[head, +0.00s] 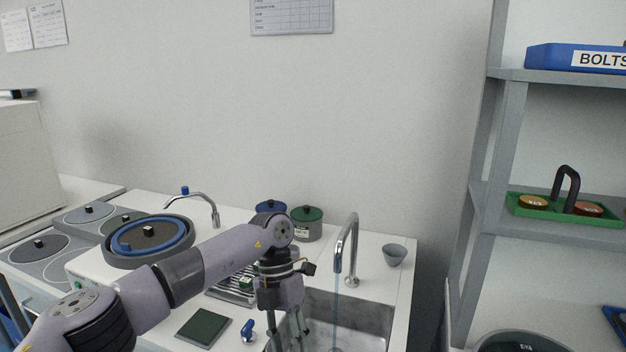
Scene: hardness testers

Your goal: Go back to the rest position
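My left arm comes in from the left and bends down over the left part of the sink (362,312). My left gripper (287,335) points downward there, with its fingers spread apart and nothing seen between them. The lowest fingertip reaches the bottom edge of the picture. My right gripper is not in view.
A tall faucet (351,245) stands right of my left gripper, with a thin bluish stream below it. A grey cup (394,254), a green-lidded pot (307,224), a dark green pad (203,327) and a round blue-ringed device (150,238) share the counter. A shelf (560,227) stands right.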

